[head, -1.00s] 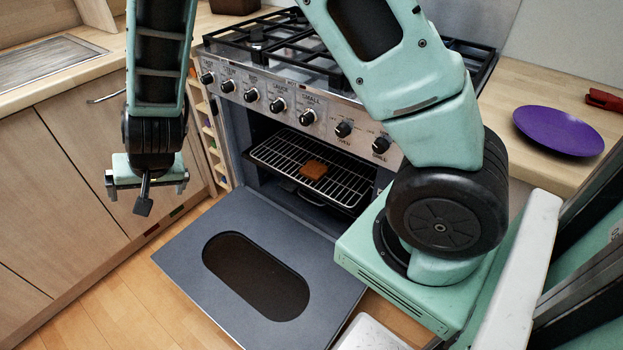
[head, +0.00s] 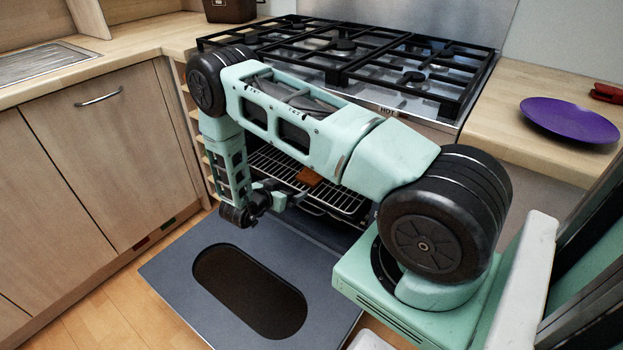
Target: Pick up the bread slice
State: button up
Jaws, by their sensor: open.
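The bread slice (head: 310,177) is a small brown square lying on the wire rack (head: 347,199) of the open oven. My arm covers part of the rack and oven. My gripper (head: 290,193) is low in front of the oven opening, above the inner end of the lowered door. It points towards the oven, just left of and nearer than the bread slice, and appears apart from it. It is open with nothing seen in it. The fingertips are small and partly hard to make out.
The oven door (head: 165,270) is folded down in front, with a dark window. Black hob grates (head: 345,62) top the cooker. A purple plate (head: 570,119) and a red object (head: 606,93) are on the right counter. Wooden cabinets (head: 110,160) stand at left.

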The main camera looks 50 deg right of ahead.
aim_at(307, 179)
jog(key=x, duration=1.2)
jog(key=shift+w+d+f, duration=0.1)
jog(key=shift+d+f, duration=0.05)
jog(key=shift+f, duration=0.1)
jog(key=c, duration=0.8)
